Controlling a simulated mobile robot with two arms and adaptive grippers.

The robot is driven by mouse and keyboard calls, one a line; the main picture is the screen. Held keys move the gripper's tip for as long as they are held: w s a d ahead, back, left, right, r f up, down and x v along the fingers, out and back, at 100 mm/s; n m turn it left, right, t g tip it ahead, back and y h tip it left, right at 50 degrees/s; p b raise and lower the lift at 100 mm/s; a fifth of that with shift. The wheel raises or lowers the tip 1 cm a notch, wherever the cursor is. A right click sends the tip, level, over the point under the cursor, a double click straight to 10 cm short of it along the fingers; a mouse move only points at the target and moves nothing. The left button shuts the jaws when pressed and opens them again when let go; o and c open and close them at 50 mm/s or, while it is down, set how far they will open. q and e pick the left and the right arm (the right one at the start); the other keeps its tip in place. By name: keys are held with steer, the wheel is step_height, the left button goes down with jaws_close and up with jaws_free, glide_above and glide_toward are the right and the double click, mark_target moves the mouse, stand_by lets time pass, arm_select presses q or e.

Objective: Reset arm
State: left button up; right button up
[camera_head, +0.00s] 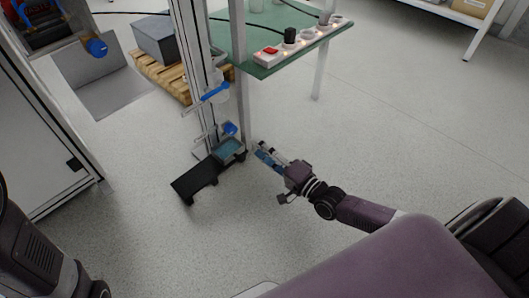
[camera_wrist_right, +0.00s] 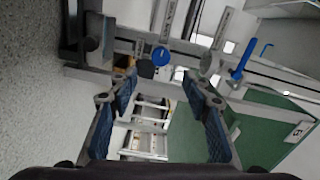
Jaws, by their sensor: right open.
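My right arm reaches from the lower right of the head view toward the middle, over the floor. Its gripper (camera_head: 268,153) points left, toward the metal column frame. The gripper also shows in the right wrist view (camera_wrist_right: 162,84), with its two blue-padded fingers spread apart. Nothing is between the fingers; the frame and the green table lie beyond them. My left gripper does not show; only dark parts of my body appear at the lower left of the head view.
The metal frame (camera_head: 189,60) with blue handles and a small screen (camera_head: 228,149) stands left of the gripper. The green table (camera_head: 235,35) bears a white strip with a red switch (camera_head: 270,50). A grey box (camera_head: 158,38) sits on a wooden pallet. The floor at right is clear.

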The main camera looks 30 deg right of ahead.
steer(key=shift+v, duration=0.8)
steer(key=shift+r, duration=0.1)
